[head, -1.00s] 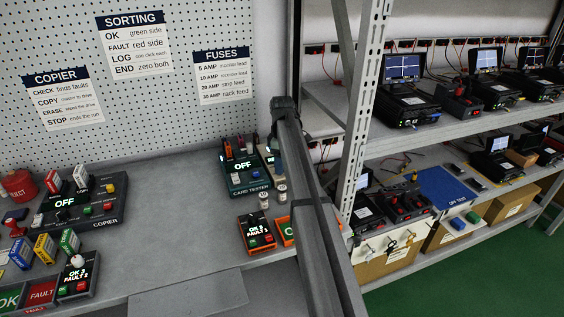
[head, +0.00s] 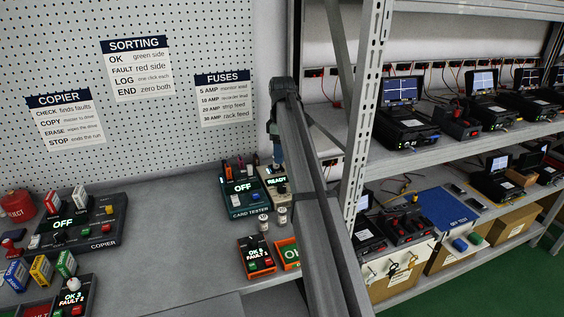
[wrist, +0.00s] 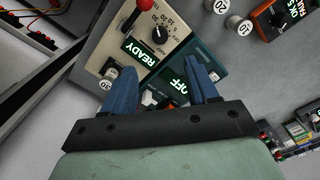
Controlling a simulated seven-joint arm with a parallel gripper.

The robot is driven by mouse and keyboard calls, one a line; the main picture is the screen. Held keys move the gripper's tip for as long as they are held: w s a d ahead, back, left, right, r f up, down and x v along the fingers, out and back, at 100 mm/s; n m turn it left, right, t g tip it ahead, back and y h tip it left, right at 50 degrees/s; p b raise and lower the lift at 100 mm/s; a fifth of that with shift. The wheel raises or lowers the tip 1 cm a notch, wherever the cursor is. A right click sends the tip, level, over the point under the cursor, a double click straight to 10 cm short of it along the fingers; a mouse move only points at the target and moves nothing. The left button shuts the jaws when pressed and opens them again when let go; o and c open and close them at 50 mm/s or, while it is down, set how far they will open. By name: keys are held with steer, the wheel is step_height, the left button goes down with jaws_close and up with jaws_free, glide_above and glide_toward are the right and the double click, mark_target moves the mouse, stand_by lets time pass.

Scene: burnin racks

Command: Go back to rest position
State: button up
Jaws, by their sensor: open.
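My gripper (wrist: 158,68) shows in the wrist view as two blue fingers set apart, with nothing between them. Below and ahead of it lie the beige fuse tester (wrist: 145,50), lit READY, and the dark teal card tester (wrist: 178,82), lit OFF. In the head view my arm rises from the bottom, right of the middle, and its end hangs down over the fuse tester (head: 274,181). The card tester (head: 240,187) stands just left of it. The arm hides part of the fuse tester. How high the fingertips are above it is hard to tell.
A metal rack post (head: 362,130) stands close right of my arm, with shelves of instruments behind. Small canisters (head: 263,222) and an orange-framed counter (head: 255,256) stand on the bench near the arm. The copier (head: 80,228) is at left. Mid-bench is clear.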

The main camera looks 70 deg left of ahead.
steer(key=shift+r, duration=0.45)
stand_by(0.3)
